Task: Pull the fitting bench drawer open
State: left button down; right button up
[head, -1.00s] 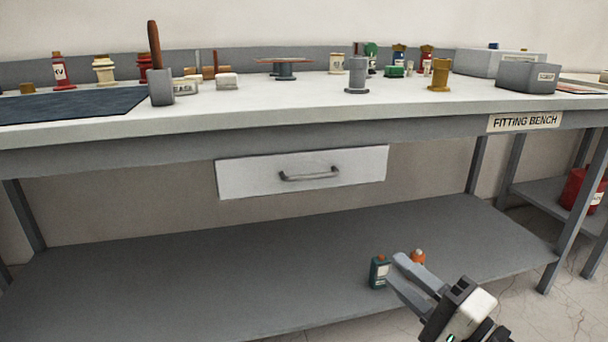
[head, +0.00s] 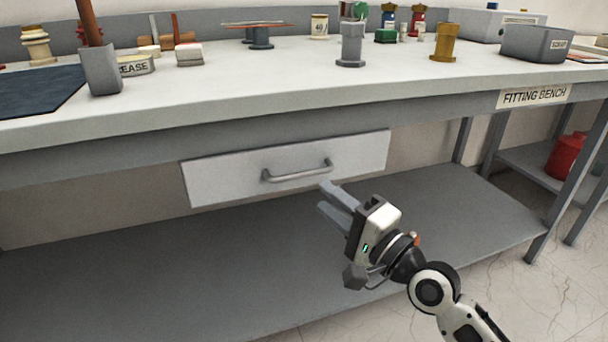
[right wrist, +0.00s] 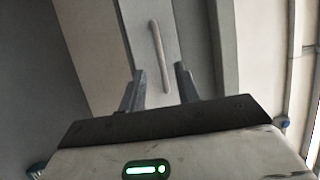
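The fitting bench drawer (head: 225,182) is a white front under the bench top, and it looks shut. Its grey bar handle (head: 298,174) runs across the middle of the front. My right gripper (head: 326,196) is open and empty, below and to the right of the handle in the head view. In the right wrist view the handle (right wrist: 160,58) stands ahead of the two fingers (right wrist: 159,90), in line with the gap between them and apart from them. The drawer front (right wrist: 143,40) shows behind it. My left gripper is not in view.
A lower shelf (head: 200,260) lies below the drawer. The space before the drawer is clear.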

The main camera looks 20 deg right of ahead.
aim_at(300, 177)
jog(key=x, duration=0.7)
jog(key=shift+w, duration=0.1)
grip_shut()
